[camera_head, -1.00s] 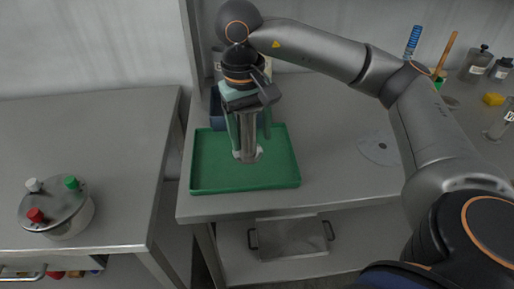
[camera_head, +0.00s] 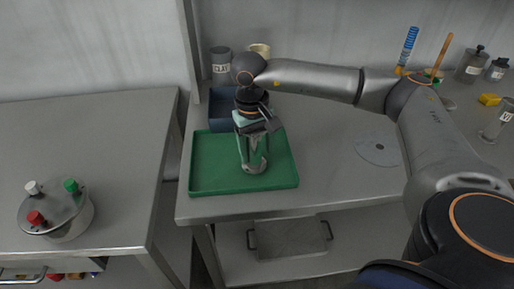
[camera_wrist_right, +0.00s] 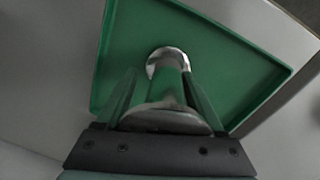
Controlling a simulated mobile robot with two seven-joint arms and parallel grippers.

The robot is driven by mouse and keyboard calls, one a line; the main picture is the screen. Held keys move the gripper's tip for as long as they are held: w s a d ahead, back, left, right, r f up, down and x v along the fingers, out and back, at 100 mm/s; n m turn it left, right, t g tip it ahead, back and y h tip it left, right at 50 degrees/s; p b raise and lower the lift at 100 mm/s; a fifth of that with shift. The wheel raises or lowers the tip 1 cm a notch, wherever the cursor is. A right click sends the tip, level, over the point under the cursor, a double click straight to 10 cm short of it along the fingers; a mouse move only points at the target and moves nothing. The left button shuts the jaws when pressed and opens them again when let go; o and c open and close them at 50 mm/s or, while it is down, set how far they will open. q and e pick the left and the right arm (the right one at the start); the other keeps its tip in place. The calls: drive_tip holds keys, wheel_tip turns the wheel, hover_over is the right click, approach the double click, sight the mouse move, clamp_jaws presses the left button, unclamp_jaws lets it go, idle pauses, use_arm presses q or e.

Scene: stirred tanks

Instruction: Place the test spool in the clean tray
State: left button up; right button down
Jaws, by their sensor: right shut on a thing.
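The green tray (camera_head: 210,178) lies on the right-hand bench near its left front corner. My right gripper (camera_head: 252,150) points down over the tray and is shut on the test spool, a grey metal piece with a round flange (camera_head: 254,167) at its lower end. In the right wrist view the spool (camera_wrist_right: 168,62) stands between the two fingers, its far end over the green tray floor (camera_wrist_right: 215,70). I cannot tell whether the flange touches the tray floor. My left gripper does not show.
A dark blue bin (camera_head: 222,122) stands behind the tray, with a labelled grey canister (camera_head: 220,66) further back. A flat disc (camera_head: 378,149) lies to the right. A lidded pot (camera_head: 58,212) stands on the left bench, across a gap. Bottles (camera_head: 472,64) stand at the back right.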

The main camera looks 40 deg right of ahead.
unclamp_jaws()
drive_tip(key=shift+f, duration=0.1)
drive_tip(key=r, duration=0.8)
drive_tip(key=a+r, duration=0.1)
drive_tip(key=r, duration=0.3)
drive_tip(key=shift+w+r, duration=0.1)
drive_tip(key=shift+r, duration=0.05)
